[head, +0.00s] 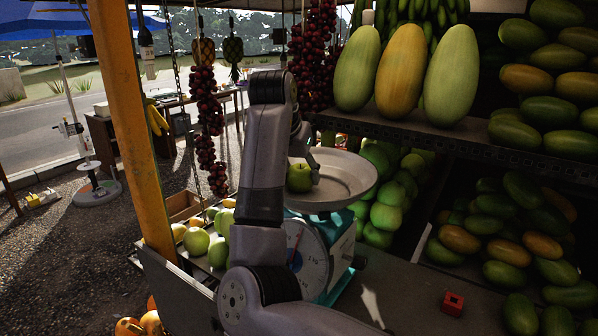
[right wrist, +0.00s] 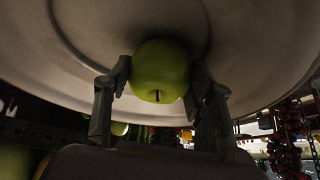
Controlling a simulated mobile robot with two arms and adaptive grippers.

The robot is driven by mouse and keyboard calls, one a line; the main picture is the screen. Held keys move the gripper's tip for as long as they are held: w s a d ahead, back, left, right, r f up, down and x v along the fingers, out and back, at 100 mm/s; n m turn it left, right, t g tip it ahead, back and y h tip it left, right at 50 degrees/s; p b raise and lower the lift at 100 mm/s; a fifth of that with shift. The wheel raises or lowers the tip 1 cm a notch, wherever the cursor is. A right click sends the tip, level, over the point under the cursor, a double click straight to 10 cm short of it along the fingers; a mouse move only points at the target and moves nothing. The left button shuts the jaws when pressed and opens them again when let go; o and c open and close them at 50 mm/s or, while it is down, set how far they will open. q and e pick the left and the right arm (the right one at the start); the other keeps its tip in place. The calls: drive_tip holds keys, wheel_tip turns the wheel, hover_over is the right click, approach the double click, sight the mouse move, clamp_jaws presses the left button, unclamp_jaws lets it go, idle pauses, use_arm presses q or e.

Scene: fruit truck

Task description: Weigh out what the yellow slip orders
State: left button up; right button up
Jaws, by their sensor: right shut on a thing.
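My right gripper (head: 312,170) is over the pan of the scale, with its arm rising in front of the dial. In the right wrist view its two fingers (right wrist: 160,80) are shut on a green apple (right wrist: 160,68), one on each side. The apple (head: 299,178) shows in the head view within the outline of the round metal pan (head: 345,172). I cannot tell whether it touches the pan. The teal scale (head: 340,262) has a white dial (head: 306,258) with a red needle, partly hidden by my arm. I see no yellow slip. My left gripper is not in view.
A small red cube (head: 453,303) lies on the counter (head: 395,295) at right. Melons and mangoes fill shelves at right. An orange post (head: 135,120) stands at left, and red bunches hang behind.

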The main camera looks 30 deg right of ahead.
drive_tip(key=shift+f, duration=0.15)
drive_tip(key=o, duration=1.4)
wheel_tip(320, 180, up, 4)
drive_tip(key=p, duration=0.3)
drive_tip(key=shift+f, duration=0.25)
drive_tip(key=shift+r+p, duration=0.35)
drive_tip(key=shift+r, duration=3.8)
